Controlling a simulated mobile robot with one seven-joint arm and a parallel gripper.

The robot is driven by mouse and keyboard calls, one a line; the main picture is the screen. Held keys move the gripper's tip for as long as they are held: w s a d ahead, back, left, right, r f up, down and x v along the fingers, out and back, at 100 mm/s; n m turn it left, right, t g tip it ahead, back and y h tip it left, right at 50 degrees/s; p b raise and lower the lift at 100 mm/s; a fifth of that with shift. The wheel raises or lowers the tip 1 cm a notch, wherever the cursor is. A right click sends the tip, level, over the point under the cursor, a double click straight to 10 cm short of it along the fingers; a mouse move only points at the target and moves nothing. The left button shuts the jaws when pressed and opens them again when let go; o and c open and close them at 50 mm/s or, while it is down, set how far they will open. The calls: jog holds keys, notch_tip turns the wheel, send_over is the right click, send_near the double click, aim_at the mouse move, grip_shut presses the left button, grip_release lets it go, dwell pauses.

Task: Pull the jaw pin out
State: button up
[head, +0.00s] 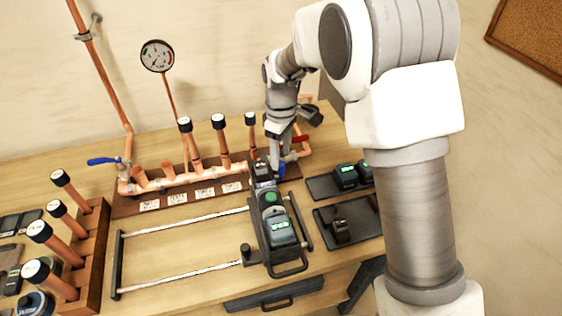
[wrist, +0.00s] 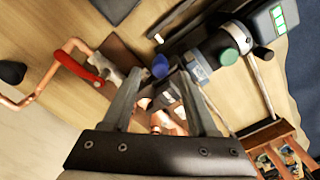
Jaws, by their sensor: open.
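The press tool (head: 272,215), dark with a green button and a lit display, lies on the bench, its head toward the copper manifold (head: 190,178). Its body also shows at the upper right of the wrist view (wrist: 222,50). A blue knob (wrist: 160,66), which looks like the jaw pin's head, sits by the tool's head end. My gripper (wrist: 161,74) is open, with the blue knob between or just beyond its fingertips. I cannot tell whether they touch it. In the head view my gripper (head: 279,158) points down at the tool's head, mostly hiding the pin.
Copper stubs with black caps (head: 220,135) rise beside my gripper. A red-handled valve (wrist: 82,68) is close by. A wooden rack (head: 95,245) of capped pipes stands left. Dark trays (head: 350,222) lie right. Bare bench lies inside the rail frame (head: 185,270).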

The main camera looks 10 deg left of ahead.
aim_at(281, 163)
jog(key=shift+f, duration=1.9)
grip_shut()
